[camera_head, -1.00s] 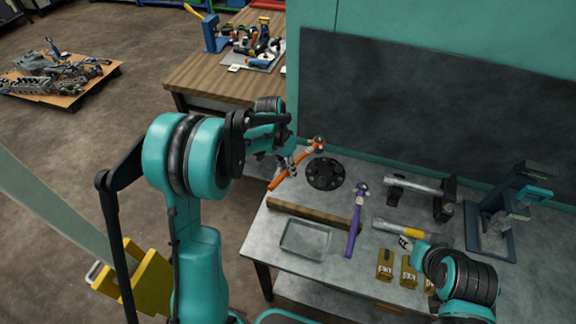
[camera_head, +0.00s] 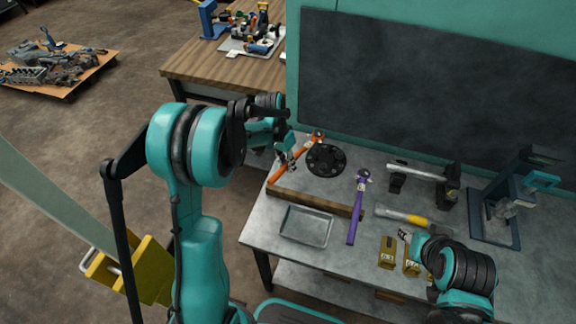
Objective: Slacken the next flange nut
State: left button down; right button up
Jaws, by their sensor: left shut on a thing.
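The black round flange (camera_head: 326,160) lies on the grey workbench, with small bolts or nuts around its face that are too small to tell apart. My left gripper (camera_head: 287,160) is shut on an orange-handled wrench (camera_head: 303,147) just left of the flange. I cannot tell whether the head touches a nut. My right gripper (camera_head: 405,235) is at the bench front, near the brass-coloured blocks. Its fingers are too small to judge.
A purple-handled tool (camera_head: 355,215) lies right of the flange, over the end of a wooden bar (camera_head: 310,201). A grey tray (camera_head: 306,226) lies in front. A yellow-and-grey tool (camera_head: 405,217), a bar on black stands (camera_head: 418,172) and a blue press-like fixture (camera_head: 500,205) are on the right.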

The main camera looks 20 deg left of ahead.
pick_arm(q)
jog(key=shift+f, duration=0.15)
jog(key=shift+a+b+x, duration=0.15)
jog(key=shift+b+x, duration=0.5)
jog(key=shift+x, duration=0.05)
jog(key=shift+a+b+x, duration=0.15)
jog(key=shift+b+x, duration=0.5)
jog(key=shift+x, duration=0.05)
jog(key=shift+f, duration=0.1)
